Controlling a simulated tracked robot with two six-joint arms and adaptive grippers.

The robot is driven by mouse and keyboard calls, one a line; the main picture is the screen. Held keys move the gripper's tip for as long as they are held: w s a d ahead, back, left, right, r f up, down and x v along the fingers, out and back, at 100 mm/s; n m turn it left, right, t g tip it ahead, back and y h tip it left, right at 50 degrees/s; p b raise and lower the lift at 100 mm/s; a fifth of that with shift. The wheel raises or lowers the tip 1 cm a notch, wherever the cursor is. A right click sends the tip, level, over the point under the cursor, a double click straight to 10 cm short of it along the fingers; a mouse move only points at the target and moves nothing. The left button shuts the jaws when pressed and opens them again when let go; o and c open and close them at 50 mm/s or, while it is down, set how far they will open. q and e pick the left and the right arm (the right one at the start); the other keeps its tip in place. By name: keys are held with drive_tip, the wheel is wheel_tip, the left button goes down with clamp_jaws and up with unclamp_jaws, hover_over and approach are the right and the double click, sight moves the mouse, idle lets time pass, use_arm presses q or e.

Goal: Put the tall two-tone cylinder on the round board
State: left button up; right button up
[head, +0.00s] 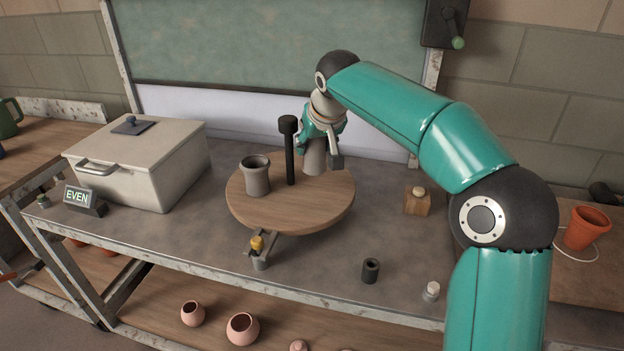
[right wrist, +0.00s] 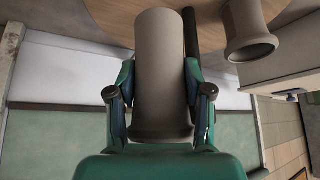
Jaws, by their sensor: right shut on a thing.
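The round board (head: 300,213) is a wooden disc on a stand on the grey bench, with a black post (head: 290,155) rising from its middle. My right gripper (head: 322,143) is behind the post, above the board's back part. It is shut on a tall grey cylinder (head: 314,160). In the right wrist view the cylinder (right wrist: 160,85) sits between the two fingers, plain taupe-grey with a flared near end; a second tone is not clear. Its lower end overlaps the board in the head view; I cannot tell whether they touch. My left gripper is not in view.
A grey flared vessel (head: 257,178) stands on the board left of the post. A lidded box (head: 150,165) and an EVEN sign (head: 78,199) are at left. A wooden block (head: 417,201) and small dark cylinder (head: 371,270) are at right.

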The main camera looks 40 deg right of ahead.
sight(318, 162)
drive_tip(key=shift+f+b, duration=0.7)
drive_tip(key=shift+f, duration=2.35)
drive_tip(key=shift+f, duration=0.15)
drive_tip(key=o, duration=1.3)
drive_tip(key=shift+s+r, duration=0.1)
drive_tip(key=shift+r, duration=0.15)
drive_tip(key=p+v, duration=0.1)
drive_tip(key=v, duration=1)
drive_tip(key=shift+s+a+r, duration=0.1)
drive_tip(key=shift+s+r, duration=0.1)
drive_tip(key=shift+r, duration=0.1)
